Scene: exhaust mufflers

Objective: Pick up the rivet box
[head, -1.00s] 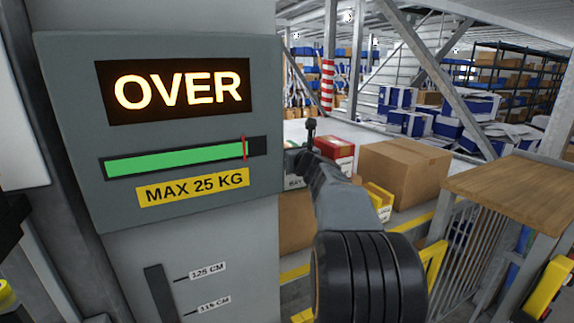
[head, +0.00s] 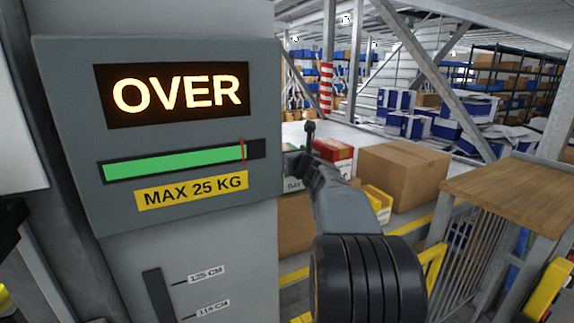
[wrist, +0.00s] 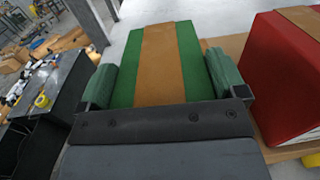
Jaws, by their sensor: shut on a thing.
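A green box with a brown strip along its top (wrist: 193,60) lies between the two green-padded fingers of my gripper (wrist: 161,72) in the wrist view. The fingers are shut on its sides. I can read no lettering on it that names it as the rivet box. A red box with a pale side (wrist: 290,75) stands close on the right, apart from the fingers. It seems to be the red box (head: 334,150) beyond my arm in the head view. There, my gripper's fingers and the green box are hidden by my arm and the grey panel.
A grey post with a panel (head: 160,220) reading OVER and MAX 25 KG fills the left of the head view. A wooden-topped stand (head: 505,185) is at right.

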